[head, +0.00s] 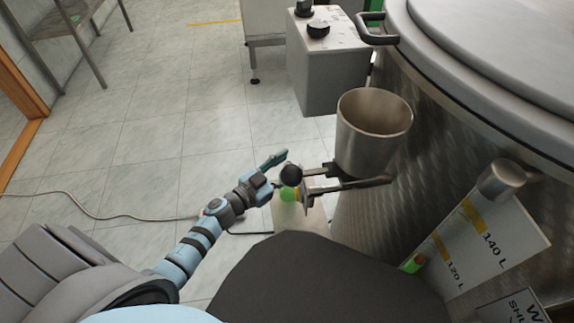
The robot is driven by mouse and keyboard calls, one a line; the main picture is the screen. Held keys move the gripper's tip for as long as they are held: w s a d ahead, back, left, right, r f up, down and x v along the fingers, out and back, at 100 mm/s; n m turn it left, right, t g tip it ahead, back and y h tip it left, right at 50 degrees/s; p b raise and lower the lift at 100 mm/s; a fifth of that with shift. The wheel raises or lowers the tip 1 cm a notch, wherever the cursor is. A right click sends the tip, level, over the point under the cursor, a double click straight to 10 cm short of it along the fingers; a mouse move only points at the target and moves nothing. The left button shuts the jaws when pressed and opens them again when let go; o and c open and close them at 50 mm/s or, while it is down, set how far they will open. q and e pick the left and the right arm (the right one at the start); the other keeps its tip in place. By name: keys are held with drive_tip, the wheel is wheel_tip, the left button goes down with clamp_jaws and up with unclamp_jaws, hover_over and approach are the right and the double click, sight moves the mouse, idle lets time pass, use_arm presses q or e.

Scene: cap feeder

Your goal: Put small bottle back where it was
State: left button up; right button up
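I cannot clearly make out a small bottle. A small green rounded thing (288,194) with a bit of yellow beside it shows just right of my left gripper (280,170); it may be the bottle, but it is too small to tell. One teal finger of this gripper points up and right, beside a dark round knob. The other finger is hard to make out, so I cannot tell whether it is open or shut on something. A second small green thing with a reddish end (413,263) is by the level scale at the lower right. My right gripper is not in view.
A metal bucket (366,140) on a bracket (350,184) stands close to the right of my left gripper. A large steel tank (440,120) fills the right side, with a level scale plate (485,240). A grey cabinet (325,75) stands behind. A cable (90,215) crosses the open tiled floor.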

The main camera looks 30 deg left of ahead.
use_arm(q)
drive_tip(key=shift+r, duration=0.15)
drive_tip(key=f+p+v, duration=0.1)
drive_tip(key=p+v, duration=0.1)
drive_tip(key=v, duration=1)
drive_tip(key=s+a+f+n+g+y, duration=0.2)
drive_tip(key=s+f+g+y, duration=0.1)
drive_tip(key=f, duration=0.6)
drive_tip(key=s+a+f+n+g+y, duration=0.2)
drive_tip(key=s+f+n+g+y, duration=0.1)
drive_tip(key=f, duration=0.5)
drive_tip(key=s+d+f+g, duration=0.3)
drive_tip(key=s+f, duration=0.3)
drive_tip(key=s, duration=0.2)
drive_tip(key=s+d+f+g, duration=0.3)
drive_tip(key=s+f+g, duration=0.1)
drive_tip(key=s+f, duration=0.3)
drive_tip(key=shift+s+d+f+n, duration=0.15)
drive_tip(key=shift+s+f+n, duration=0.05)
drive_tip(key=shift+s+n, duration=0.2)
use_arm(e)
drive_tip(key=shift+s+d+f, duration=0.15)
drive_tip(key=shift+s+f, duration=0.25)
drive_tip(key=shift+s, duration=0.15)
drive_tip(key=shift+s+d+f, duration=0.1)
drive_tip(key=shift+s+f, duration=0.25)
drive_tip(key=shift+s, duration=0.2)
